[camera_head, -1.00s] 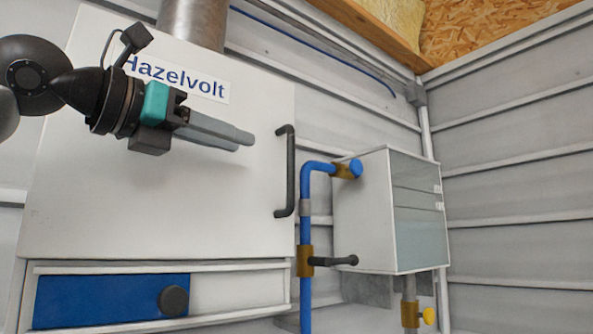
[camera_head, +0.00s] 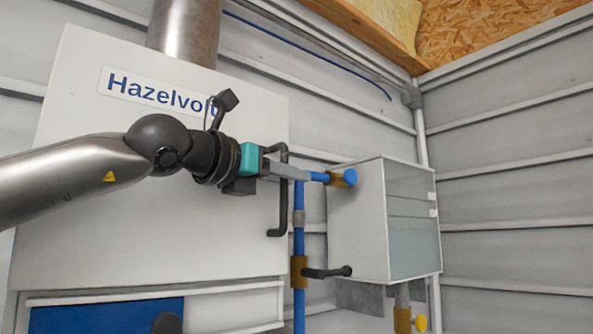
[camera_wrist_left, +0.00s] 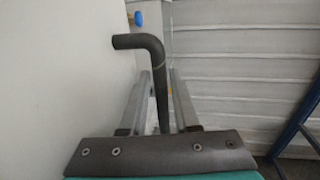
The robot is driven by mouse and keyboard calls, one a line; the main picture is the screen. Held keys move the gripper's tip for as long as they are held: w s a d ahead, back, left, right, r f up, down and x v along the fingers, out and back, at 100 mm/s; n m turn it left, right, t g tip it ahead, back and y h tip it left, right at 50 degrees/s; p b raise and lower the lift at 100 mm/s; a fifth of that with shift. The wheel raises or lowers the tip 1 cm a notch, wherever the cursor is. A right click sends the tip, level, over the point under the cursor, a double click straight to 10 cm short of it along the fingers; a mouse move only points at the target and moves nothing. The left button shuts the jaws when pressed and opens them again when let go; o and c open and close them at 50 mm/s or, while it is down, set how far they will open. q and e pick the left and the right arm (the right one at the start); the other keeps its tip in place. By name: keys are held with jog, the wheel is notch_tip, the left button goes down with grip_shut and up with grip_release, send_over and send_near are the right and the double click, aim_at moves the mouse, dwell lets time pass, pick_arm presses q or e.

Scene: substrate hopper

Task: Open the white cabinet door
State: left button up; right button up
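The large white cabinet door (camera_head: 110,210) carries a "Hazelvolt" label and looks closed. Its dark, upright bar handle (camera_head: 278,215) is near the door's right edge. My left gripper (camera_head: 303,174) reaches across the upper part of this handle, with its grey fingers extending past it to the right. In the left wrist view, the handle (camera_wrist_left: 157,85) passes between the two fingers, one on each side. The fingers look apart, with a narrow gap at the handle; contact is unclear. My right gripper is not in view.
A blue pipe (camera_head: 298,220) with a dark lever (camera_head: 328,272) stands just right of the handle. A small white box with a glass front (camera_head: 358,220) hangs beyond it. A blue panel with a dark knob (camera_head: 100,318) is below the door.

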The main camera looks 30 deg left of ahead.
pick_arm(q)
jog(key=shift+w+d, duration=0.2)
jog(key=shift+w, duration=0.75)
grip_shut()
dwell(0.9)
